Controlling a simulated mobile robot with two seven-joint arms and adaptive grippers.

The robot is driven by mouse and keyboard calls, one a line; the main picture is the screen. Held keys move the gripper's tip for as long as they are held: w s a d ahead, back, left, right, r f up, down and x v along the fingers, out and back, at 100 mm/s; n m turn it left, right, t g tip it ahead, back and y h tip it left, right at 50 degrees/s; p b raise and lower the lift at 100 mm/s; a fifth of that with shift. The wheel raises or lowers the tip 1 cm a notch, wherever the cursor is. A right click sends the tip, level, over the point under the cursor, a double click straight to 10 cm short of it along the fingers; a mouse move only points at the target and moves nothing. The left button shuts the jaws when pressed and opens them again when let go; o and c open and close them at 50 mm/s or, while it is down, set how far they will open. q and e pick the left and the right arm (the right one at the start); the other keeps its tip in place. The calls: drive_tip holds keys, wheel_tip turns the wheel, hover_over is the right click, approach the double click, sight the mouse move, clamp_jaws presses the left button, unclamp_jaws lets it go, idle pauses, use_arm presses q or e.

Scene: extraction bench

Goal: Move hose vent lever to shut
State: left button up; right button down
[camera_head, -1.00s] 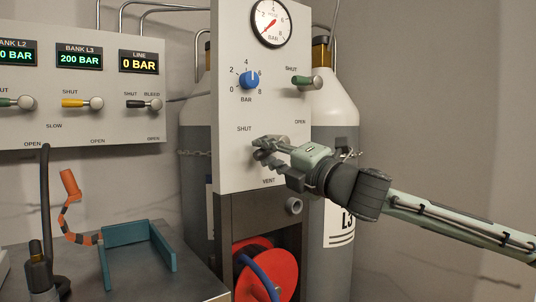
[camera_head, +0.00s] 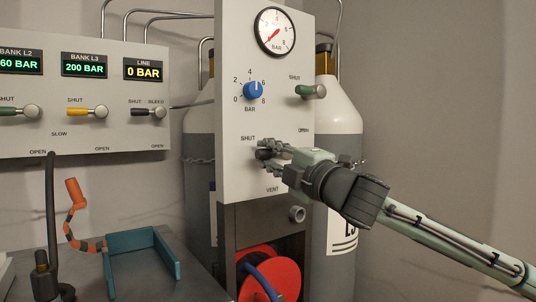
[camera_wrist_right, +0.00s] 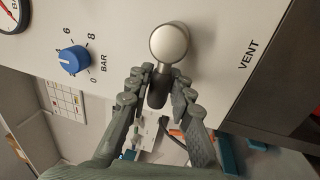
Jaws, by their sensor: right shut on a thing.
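The hose vent lever has a silver round hub (camera_wrist_right: 169,42) and a dark handle (camera_wrist_right: 157,95); the wrist view shows it best. The handle points away from the hub to the panel's left, on the SHUT label's side, and not down toward VENT. My right gripper (camera_head: 268,153) is at the lever on the white panel (camera_head: 233,60), and its fingers are shut on the dark handle, one on each side. In the head view the fingers hide most of the lever. My left gripper is not in view.
Above the lever are a blue pressure knob (camera_head: 253,90), a green-handled lever (camera_head: 312,91) and a round gauge (camera_head: 275,30). A red hose reel (camera_head: 283,272) is below. Gas cylinders (camera_head: 337,100) stand behind. A teal holder (camera_head: 143,240) is on the bench at left.

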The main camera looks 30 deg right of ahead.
drive_tip(key=c, duration=1.3)
unclamp_jaws()
drive_tip(key=shift+s+d+f, duration=0.15)
drive_tip(key=shift+s, duration=0.3)
drive_tip(key=shift+s+d+f, duration=0.1)
drive_tip(key=shift+s+f, duration=0.05)
drive_tip(key=shift+s, duration=0.25)
drive_tip(key=shift+s+a+f, duration=0.1)
drive_tip(key=shift+s+a, duration=0.05)
drive_tip(key=shift+s, duration=0.4)
drive_tip(key=shift+v, duration=2.3)
